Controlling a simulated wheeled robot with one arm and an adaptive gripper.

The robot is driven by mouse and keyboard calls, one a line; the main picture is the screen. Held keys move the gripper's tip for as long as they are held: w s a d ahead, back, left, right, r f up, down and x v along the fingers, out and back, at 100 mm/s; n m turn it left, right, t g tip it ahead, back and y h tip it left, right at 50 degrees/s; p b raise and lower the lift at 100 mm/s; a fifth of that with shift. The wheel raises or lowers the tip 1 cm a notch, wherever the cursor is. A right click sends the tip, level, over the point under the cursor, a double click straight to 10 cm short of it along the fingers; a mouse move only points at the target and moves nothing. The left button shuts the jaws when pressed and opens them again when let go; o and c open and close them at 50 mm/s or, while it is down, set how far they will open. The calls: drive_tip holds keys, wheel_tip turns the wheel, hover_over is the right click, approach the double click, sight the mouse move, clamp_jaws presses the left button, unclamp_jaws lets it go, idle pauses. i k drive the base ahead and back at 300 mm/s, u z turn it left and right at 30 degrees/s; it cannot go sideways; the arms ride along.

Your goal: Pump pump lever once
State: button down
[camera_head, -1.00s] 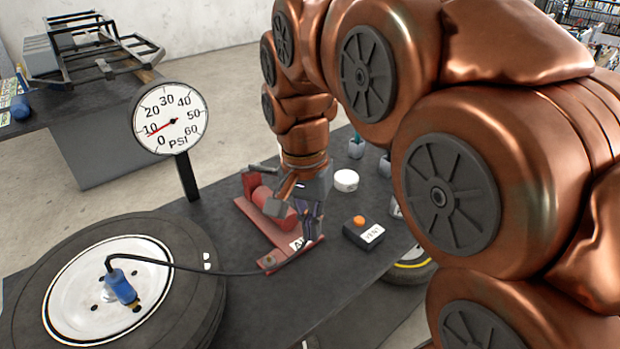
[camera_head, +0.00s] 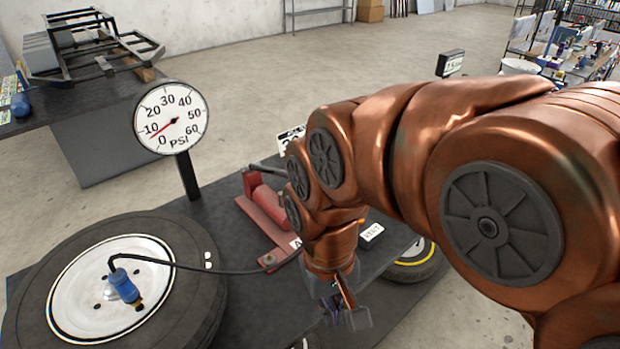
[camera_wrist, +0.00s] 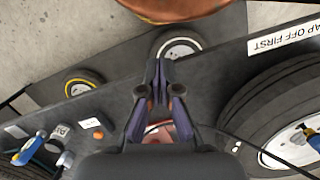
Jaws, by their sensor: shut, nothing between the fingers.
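The red pump (camera_head: 268,205) lies on the dark workbench, and my arm hides its right part. A grey bar (camera_head: 266,170) sticks out at its far end; I cannot tell if it is the pump lever. My gripper (camera_head: 340,318) hangs below my arm near the bench's front edge, apart from the visible pump. In the wrist view its fingers (camera_wrist: 158,66) meet at the tips, with nothing held. Some red of the pump (camera_wrist: 165,128) shows behind the fingers. The round PSI gauge (camera_head: 168,117) has its needle between 0 and 10.
A black hose runs from the pump to a blue chuck (camera_head: 124,287) on the large tyre (camera_head: 190,250) at left. A labelled box (camera_head: 371,234) peeks out behind my arm; an orange button (camera_wrist: 98,134) shows in the wrist view.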

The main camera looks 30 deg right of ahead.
sight(256, 165)
drive_tip(key=u, duration=0.55)
drive_tip(key=k, duration=1.25)
drive_tip(key=u, duration=0.6)
drive_tip(key=i, duration=0.5)
drive_tip(key=z, duration=0.15)
